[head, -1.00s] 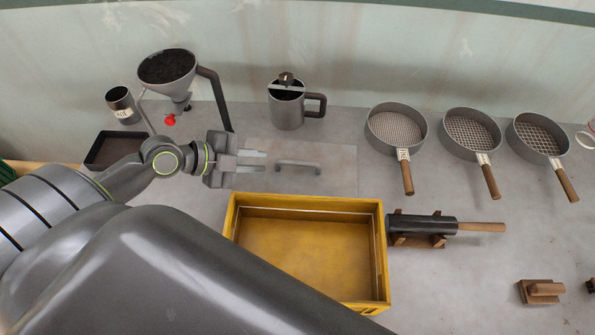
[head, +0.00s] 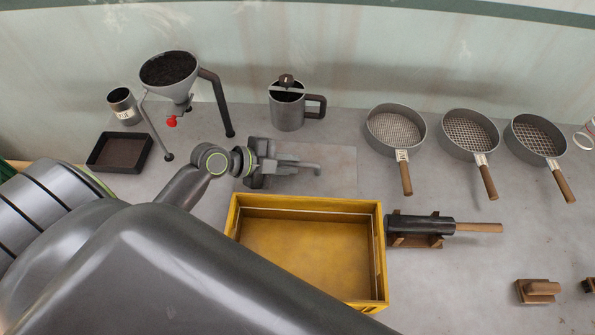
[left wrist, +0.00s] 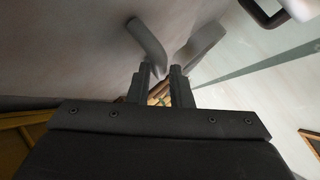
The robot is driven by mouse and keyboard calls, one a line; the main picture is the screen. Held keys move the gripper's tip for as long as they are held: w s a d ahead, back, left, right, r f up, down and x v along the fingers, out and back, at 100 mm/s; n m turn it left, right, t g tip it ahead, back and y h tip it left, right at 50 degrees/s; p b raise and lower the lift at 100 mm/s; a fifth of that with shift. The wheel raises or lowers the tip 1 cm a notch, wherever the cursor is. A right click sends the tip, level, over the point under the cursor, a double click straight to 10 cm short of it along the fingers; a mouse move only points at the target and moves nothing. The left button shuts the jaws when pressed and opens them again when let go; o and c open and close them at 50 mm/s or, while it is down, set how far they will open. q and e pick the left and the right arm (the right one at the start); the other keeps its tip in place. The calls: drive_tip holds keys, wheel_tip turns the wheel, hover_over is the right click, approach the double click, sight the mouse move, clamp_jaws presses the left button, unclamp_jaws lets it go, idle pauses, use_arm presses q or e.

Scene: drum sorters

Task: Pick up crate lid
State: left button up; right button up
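The crate lid (head: 340,158) is a thin, pale grey flat panel lying on the table behind the yellow crate, with a grey bar handle on top. My left gripper (head: 298,168) comes in from the left over the lid, at its handle, and hides much of the handle and the lid's left part. In the left wrist view the fingers (left wrist: 163,85) stand apart with a narrow gap, and wooden parts show far off through it. I cannot tell whether the fingers touch the handle. My right gripper is not in view.
The open yellow crate (head: 378,250) stands just in front of the lid. A dark roller (head: 420,225) on a wooden stand is to its right. A metal mug (head: 287,110) and a funnel on legs (head: 170,75) stand behind. Several sieves are at the right; the table front right is mostly clear.

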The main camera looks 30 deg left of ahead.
sight(294, 164)
use_arm(q)
drive_tip(key=shift+x, duration=1.5)
clamp_jaws()
